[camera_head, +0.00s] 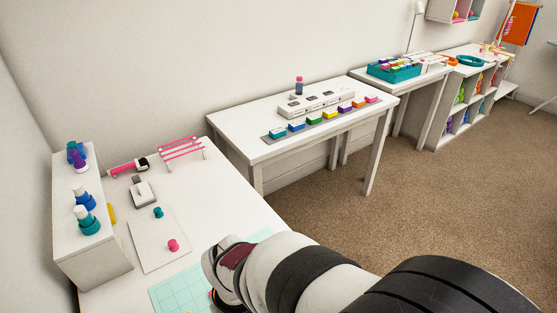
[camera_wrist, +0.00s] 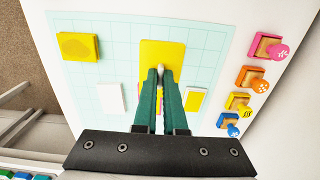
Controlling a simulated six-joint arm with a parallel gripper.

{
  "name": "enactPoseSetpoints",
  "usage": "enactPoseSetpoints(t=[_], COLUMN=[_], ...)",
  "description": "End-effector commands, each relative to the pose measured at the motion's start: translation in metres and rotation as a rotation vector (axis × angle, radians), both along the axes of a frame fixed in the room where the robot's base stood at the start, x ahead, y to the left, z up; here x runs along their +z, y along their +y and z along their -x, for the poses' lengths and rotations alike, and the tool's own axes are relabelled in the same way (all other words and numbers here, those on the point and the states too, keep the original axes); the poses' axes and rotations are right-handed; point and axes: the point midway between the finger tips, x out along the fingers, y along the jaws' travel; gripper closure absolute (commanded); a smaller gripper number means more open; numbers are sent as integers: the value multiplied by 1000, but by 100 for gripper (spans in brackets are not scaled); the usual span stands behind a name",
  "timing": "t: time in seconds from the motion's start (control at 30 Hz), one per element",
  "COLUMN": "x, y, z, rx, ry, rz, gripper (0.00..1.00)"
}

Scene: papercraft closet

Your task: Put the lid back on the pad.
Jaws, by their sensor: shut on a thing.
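In the wrist view, my gripper (camera_wrist: 160,70) has its two green fingers close together over the pale cutting mat. They are shut at the near part of a flat yellow lid (camera_wrist: 162,50), with a small pale bit showing between the tips. A yellow pad (camera_wrist: 78,46) with a darker yellow face lies on the mat to the left, apart from the lid. The fingers hide part of the lid, and I cannot tell how high it is above the mat. In the head view my arm hides the gripper, lid and pad.
On the mat (camera_wrist: 120,35) lie a white block (camera_wrist: 110,96) and a yellow-and-white piece (camera_wrist: 194,100) beside my fingers. Several stamps, including a pink one (camera_wrist: 268,47), line the right side. In the head view, a white shelf (camera_head: 95,255) with bottles stands at the left.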

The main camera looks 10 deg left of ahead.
Motion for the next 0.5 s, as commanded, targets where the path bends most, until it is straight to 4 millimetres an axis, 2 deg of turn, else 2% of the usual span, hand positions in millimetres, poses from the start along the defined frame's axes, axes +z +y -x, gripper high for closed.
enactPoseSetpoints(t=[0.13,0.3,0.4,0.5], x=[-11,-29,-36,-39], y=[59,127,150,158], z=[-16,-21,-19,-18], rx=[-5,-24,-31,-35], ry=[1,1,0,0], rz=[2,3,1,1], gripper=[100,100,100,100])
